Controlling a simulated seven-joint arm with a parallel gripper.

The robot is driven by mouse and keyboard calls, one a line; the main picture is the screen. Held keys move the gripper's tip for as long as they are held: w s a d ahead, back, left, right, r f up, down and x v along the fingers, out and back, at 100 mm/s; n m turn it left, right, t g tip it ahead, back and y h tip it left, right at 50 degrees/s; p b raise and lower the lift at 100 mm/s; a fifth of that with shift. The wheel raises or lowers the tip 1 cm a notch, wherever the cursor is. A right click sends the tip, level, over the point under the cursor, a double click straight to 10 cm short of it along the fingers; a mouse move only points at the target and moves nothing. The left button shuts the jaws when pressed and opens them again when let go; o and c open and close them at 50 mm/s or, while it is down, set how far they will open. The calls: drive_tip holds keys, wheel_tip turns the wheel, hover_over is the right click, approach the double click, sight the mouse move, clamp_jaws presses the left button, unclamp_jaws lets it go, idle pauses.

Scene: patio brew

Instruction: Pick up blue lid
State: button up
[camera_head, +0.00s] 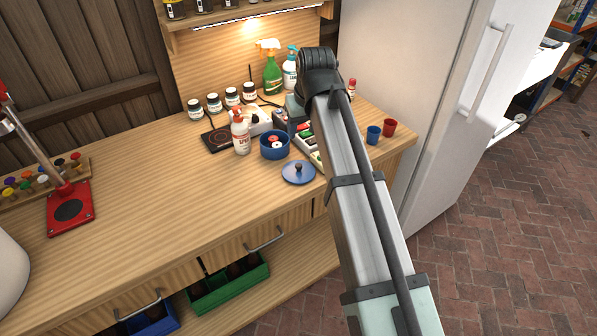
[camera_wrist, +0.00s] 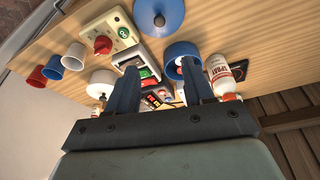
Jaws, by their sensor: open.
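The blue lid (camera_head: 298,176), a round disc with a dark knob on top, lies flat on the wooden counter near its front edge. It also shows at the top edge of the wrist view (camera_wrist: 170,12), partly cut off. My gripper (camera_wrist: 160,70) is open, with its two dark fingers apart and nothing between them held. The lid lies beyond the fingertips, apart from them. In the head view my arm hides most of the gripper, which is behind the lid over the back of the counter.
A blue pot (camera_head: 275,153) with red and white items in it stands just behind the lid. A white spray bottle (camera_head: 240,136) is left of the pot. Control boxes (camera_wrist: 115,35) lie beside the lid. Blue (camera_head: 373,134) and red (camera_head: 390,127) cups stand right. The counter's left-middle is clear.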

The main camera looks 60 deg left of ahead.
drive_tip(key=s+d, duration=0.1)
drive_tip(key=d, duration=0.1)
hover_over(299, 165)
drive_tip(key=d, duration=0.2)
drive_tip(key=shift+n, duration=0.3)
drive_tip(key=f, duration=0.9)
drive_tip(key=shift+s+d, duration=0.1)
drive_tip(key=shift+s, duration=0.3)
drive_tip(key=shift+x, duration=2.7)
drive_tip(key=shift+w+r, duration=0.1)
drive_tip(key=shift+c, duration=0.2)
clamp_jaws()
